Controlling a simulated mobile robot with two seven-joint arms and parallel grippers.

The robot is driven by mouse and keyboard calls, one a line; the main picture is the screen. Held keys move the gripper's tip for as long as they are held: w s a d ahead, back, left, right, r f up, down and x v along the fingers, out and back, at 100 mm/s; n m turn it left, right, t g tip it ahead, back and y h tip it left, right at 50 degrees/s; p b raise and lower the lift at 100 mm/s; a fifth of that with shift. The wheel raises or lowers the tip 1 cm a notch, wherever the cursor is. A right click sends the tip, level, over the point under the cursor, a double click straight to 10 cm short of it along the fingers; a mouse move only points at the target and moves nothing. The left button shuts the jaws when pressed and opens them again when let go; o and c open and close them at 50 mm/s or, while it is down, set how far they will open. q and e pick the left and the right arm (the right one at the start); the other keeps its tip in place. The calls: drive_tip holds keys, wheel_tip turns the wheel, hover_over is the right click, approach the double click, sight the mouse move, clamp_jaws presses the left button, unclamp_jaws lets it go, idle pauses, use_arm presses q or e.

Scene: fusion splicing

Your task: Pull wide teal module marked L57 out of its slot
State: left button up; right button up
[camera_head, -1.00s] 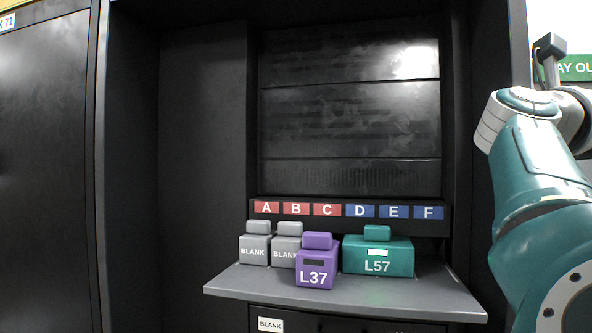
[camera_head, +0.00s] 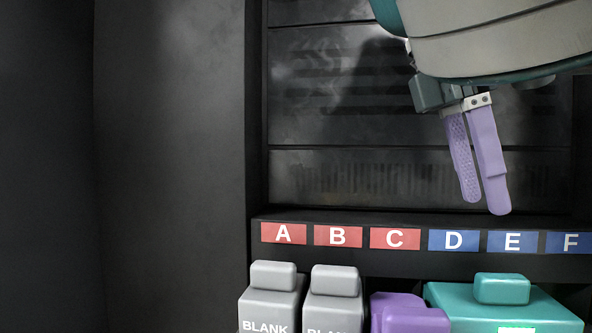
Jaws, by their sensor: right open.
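The wide teal module (camera_head: 460,300) sits on the shelf at the lower right, below the blue D and E labels. It has a raised teal grip block (camera_head: 502,289) on top and a pale label on its front. Its lower front, with any marking, is cut off by the frame's bottom edge. My right gripper (camera_head: 484,205) hangs above it with its two purple fingers pointing down, open and empty, apart from the module. My left gripper is not in view.
A purple module (camera_head: 405,315) stands just left of the teal one. Two grey BLANK modules (camera_head: 270,308) stand further left. A label strip (camera_head: 340,259) lettered A to F runs behind them, below a dark panel (camera_head: 340,180). The left side is dark cabinet wall.

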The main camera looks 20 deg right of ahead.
sight(500, 275)
drive_tip(key=x, duration=1)
idle(0.3)
clamp_jaws()
idle(0.5)
drive_tip(key=shift+r, duration=0.1)
idle(0.9)
